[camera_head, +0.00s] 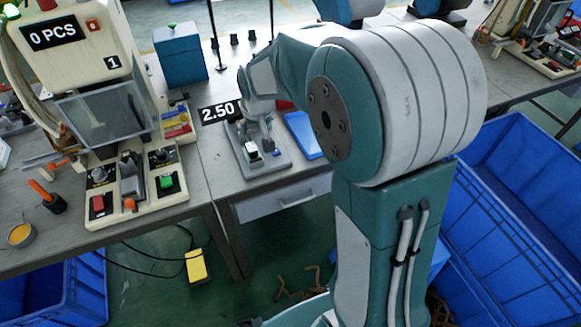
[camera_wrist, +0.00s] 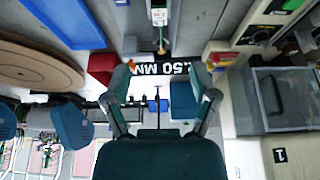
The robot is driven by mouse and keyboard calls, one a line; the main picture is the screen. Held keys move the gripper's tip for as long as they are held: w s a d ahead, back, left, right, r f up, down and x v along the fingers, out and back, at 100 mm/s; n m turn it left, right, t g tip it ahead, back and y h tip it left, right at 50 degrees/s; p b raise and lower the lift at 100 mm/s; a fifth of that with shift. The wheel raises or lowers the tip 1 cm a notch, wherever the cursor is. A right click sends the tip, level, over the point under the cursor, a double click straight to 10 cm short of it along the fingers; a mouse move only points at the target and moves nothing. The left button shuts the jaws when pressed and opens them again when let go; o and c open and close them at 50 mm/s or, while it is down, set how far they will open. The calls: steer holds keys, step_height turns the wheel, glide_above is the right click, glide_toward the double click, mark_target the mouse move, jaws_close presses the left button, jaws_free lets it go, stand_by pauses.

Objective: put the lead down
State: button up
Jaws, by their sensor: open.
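My gripper (camera_head: 259,140) is low over a grey fixture (camera_head: 283,165) on the workbench in the head view. The wrist view shows its two fingers (camera_wrist: 165,80) spread wide with nothing held between them. A small white block (camera_head: 252,154) sits at the fixture, just below the fingers. In the wrist view a white block with a green part (camera_wrist: 159,16) is at the top edge, beyond the fingertips and apart from them. It may be the end of the lead; I cannot make out the rest of a lead.
A "2.50" sign (camera_head: 218,112) stands behind the fixture. A blue tray (camera_head: 303,135) lies right of it. A machine with a "0 PCS" display (camera_head: 70,50) and a button panel (camera_head: 130,205) is at left. Blue crates (camera_head: 530,200) stand on the floor at right.

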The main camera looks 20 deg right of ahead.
steer(key=s+r, duration=0.5)
steer(key=s, duration=0.8)
steer(key=s+r, duration=0.5)
steer(key=s, duration=0.8)
steer(key=shift+s+r+t, duration=0.15)
steer(key=shift+t, duration=0.25)
steer(key=shift+o, duration=0.5)
steer(key=shift+s+d, duration=0.1)
steer(key=shift+s, duration=0.25)
steer(key=g, duration=0.1)
glide_above(251, 147)
steer(key=s, duration=0.4)
step_height(251, 147, down, 17)
steer(key=x, duration=1.1)
jaws_close()
